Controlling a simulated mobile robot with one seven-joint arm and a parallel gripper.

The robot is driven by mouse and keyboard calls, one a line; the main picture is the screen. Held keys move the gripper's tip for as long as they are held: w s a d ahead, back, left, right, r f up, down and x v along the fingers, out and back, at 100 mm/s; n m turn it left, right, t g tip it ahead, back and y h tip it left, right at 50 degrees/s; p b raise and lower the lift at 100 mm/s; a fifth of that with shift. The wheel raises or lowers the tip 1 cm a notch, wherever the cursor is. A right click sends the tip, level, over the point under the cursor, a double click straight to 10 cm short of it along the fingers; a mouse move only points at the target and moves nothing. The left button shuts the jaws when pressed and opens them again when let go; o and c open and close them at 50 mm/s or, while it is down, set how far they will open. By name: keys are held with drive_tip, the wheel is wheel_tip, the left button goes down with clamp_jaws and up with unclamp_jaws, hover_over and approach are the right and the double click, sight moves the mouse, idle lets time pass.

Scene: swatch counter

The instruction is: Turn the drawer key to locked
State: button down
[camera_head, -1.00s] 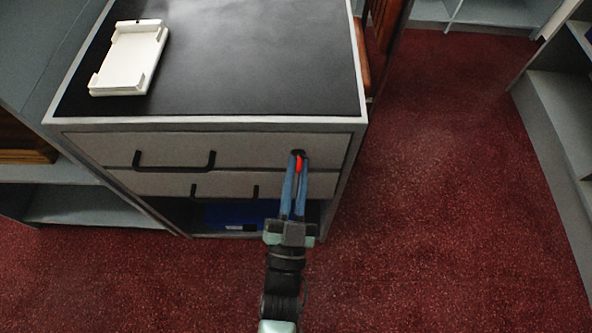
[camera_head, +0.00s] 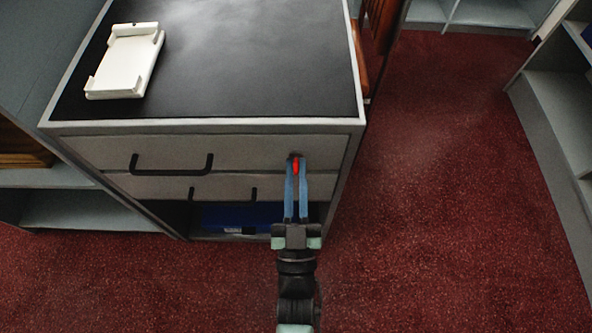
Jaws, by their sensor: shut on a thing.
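The red drawer key (camera_head: 296,166) sits at the lock on the right side of the top drawer front (camera_head: 245,152). My gripper (camera_head: 296,172) reaches up to it from below, with its two blue fingers shut on the key, one on each side. The key's red part shows between the fingertips. The dark lock face behind it is mostly hidden by the fingertips, so I cannot read any lock mark.
Black handles cross the top drawer (camera_head: 172,171) and lower drawer. A white tray (camera_head: 126,62) lies on the black countertop (camera_head: 230,70). A blue box (camera_head: 238,217) sits in the open space below. Red carpet (camera_head: 440,200) is clear at the right.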

drive_tip(key=c, duration=0.9)
unclamp_jaws()
drive_tip(key=v, duration=1.3)
drive_tip(key=shift+w, duration=0.1)
